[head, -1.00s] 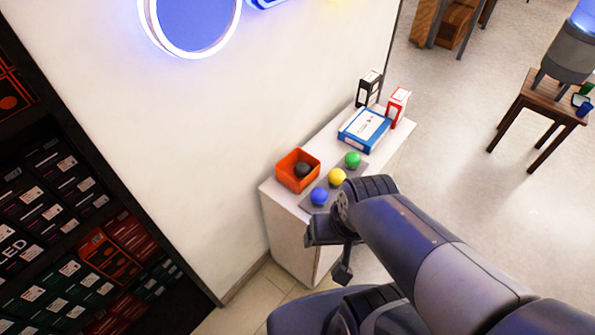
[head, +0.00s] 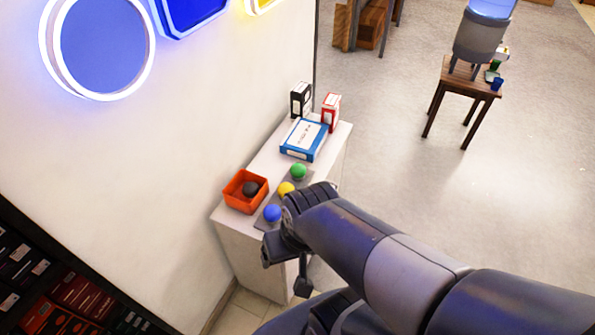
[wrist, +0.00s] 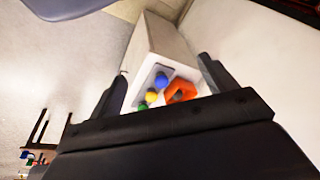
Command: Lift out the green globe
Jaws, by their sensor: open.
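The green globe (head: 299,171) sits on a grey tray (head: 262,224) on top of a white cabinet (head: 228,222), in a row with a yellow globe (head: 286,188) and a blue globe (head: 272,213). In the wrist view the green globe (wrist: 143,106) is at the far end of the row, partly cut off by my gripper's dark body. My gripper (head: 285,274) is open and empty, in front of the cabinet and apart from the globes. In the wrist view its fingers (wrist: 160,78) stand wide apart with the cabinet top beyond them.
An orange bin (head: 234,204) with a dark ball (head: 250,188) stands left of the tray. A blue-and-white box (head: 304,139), a black box (head: 301,100) and a red-and-white box (head: 331,112) stand behind. The floor to the right is open, with a small wooden table (head: 470,84).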

